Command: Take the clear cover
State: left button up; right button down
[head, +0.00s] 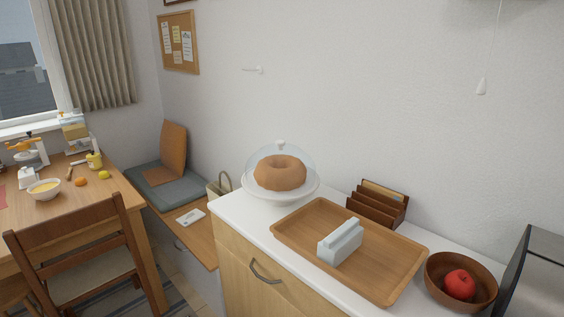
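The clear cover (263,159) is a transparent dome with a small light knob (280,143) on top. It sits over a brown ring cake (281,173) on a white cake stand (280,197). The stand is at the far left end of the white counter, close to the wall. Neither of my grippers shows in the head view.
Right of the stand, a wooden tray (384,282) holds a pale blue-grey block-shaped object (340,242). Behind it stands a wooden letter rack (375,209). A bowl (437,263) with a red apple (459,284) and a grey appliance (540,270) are further right. A chair (72,236) stands left.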

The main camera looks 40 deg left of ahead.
aim_at(278, 169)
jog(key=u, duration=1.45)
